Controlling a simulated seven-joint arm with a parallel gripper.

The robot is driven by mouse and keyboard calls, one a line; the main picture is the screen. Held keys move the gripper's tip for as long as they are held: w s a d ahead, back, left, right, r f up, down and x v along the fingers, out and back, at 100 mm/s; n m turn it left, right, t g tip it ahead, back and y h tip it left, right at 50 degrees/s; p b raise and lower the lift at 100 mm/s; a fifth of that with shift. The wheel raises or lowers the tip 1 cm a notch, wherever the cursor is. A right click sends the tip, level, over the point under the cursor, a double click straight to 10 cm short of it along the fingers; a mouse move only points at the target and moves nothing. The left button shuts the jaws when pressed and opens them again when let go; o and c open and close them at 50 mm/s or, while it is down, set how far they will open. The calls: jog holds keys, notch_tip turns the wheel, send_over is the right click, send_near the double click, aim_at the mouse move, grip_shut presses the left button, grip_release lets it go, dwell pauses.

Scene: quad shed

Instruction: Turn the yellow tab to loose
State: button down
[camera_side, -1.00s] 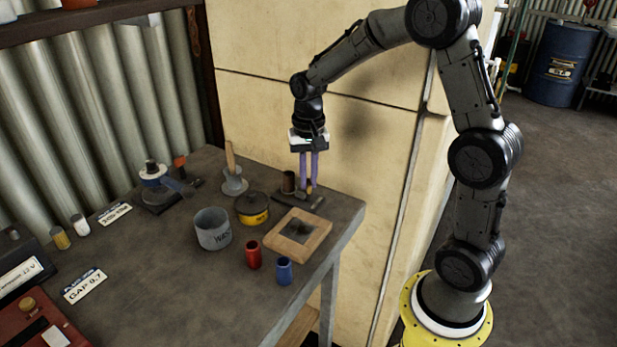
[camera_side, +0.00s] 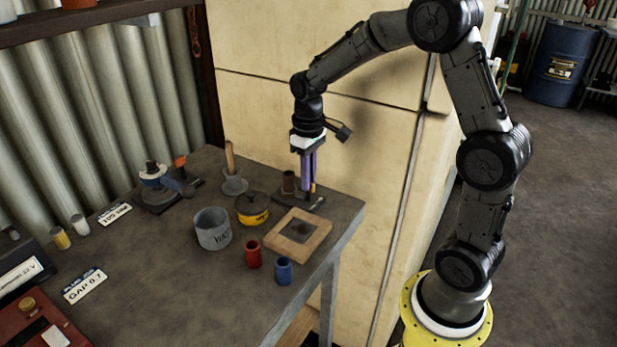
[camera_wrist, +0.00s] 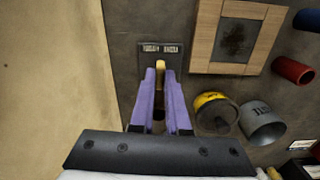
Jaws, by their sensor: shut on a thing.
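The yellow tab (camera_wrist: 160,65) shows between the tips of my purple fingers in the wrist view. It points toward a dark plate (camera_wrist: 158,48) with two small words side by side, upside down and too small to read surely. In the side view the plate (camera_side: 311,203) lies near the table's back right corner, and only a sliver of yellow shows beside the fingers. My gripper (camera_side: 307,186) points straight down and is shut on the tab, one finger on each side. The fingers hide most of the tab and its pivot.
A dark brown cylinder (camera_side: 289,180) stands close to the fingers. A wooden frame (camera_side: 275,245) lies in front, with a yellow-and-black tin (camera_side: 252,209) and a grey pot (camera_side: 212,230) to the left. Red (camera_side: 253,254) and blue (camera_side: 284,270) cups stand nearer. A cream cabinet (camera_side: 380,180) rises close behind.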

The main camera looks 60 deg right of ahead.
jog(key=shift+r+n, duration=0.1)
jog(key=shift+n, duration=0.3)
jog(key=c, duration=0.9)
grip_release()
notch_tip(320, 180, up, 14)
